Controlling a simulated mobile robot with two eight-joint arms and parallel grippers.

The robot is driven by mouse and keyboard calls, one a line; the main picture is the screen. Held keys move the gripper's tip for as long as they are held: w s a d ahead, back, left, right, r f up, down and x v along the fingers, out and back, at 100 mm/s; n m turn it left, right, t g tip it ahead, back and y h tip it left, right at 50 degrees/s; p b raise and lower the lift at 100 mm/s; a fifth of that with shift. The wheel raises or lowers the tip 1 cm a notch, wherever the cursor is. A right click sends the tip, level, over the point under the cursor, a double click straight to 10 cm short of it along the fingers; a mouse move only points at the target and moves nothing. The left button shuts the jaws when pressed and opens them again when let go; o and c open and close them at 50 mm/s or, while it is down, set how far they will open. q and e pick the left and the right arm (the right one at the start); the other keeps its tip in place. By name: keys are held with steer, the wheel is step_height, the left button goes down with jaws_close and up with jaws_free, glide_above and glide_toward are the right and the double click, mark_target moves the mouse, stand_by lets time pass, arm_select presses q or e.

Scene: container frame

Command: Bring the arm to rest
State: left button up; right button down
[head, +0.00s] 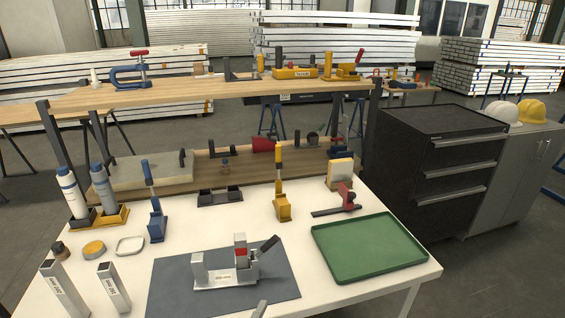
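Neither of my grippers can be made out in the head view, and no arm is clearly visible. A small grey piece (260,309) shows at the bottom edge; I cannot tell what it is. A silver fixture (226,275) with a red-marked upright block (240,246) and a dark lever (266,246) sits on the dark grey mat (175,283). Two silver square tubes (64,290) (114,287) stand at the front left of the white table (228,228).
A green tray (368,247) lies at the right. Blue (156,218) and yellow (281,206) upright tools, cartridges (72,192) and a red clamp (346,197) stand farther back. A raised wooden shelf (200,92) crosses behind. A black drawer cabinet (430,170) stands right.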

arm_select(q)
steer(key=s+a+f+m+g+y, duration=0.3)
steer(key=s+a+f+m+g, duration=0.2)
steer(key=s+a+m, duration=0.3)
steer(key=s+a+f+m+g+y, duration=0.2)
steer(key=s+a+f+m+g, duration=0.3)
steer(key=s+m, duration=0.35)
arm_select(e)
steer(key=s+d+f+n+t+h, duration=0.1)
steer(key=s+f+n+h, duration=0.3)
steer(key=n, duration=0.6)
steer(key=s+d+f+n+h, duration=0.2)
steer(key=s+n+h, duration=0.3)
steer(key=n, duration=0.5)
arm_select(q)
step_height(320, 180, up, 15)
steer(key=w+p, duration=0.2)
steer(key=p, duration=1.1)
steer(key=shift+w+a+m+t, duration=0.2)
steer(key=shift+w+m+t, duration=0.1)
steer(key=shift+w+m, duration=0.1)
arm_select(e)
step_height(320, 180, up, 14)
steer(key=w+y, duration=0.1)
steer(key=shift+w+r+m+t, duration=0.2)
steer(key=shift+m+t, duration=0.2)
arm_select(q)
steer(key=shift+s+r, duration=0.1)
arm_select(e)
steer(key=shift+s, duration=0.1)
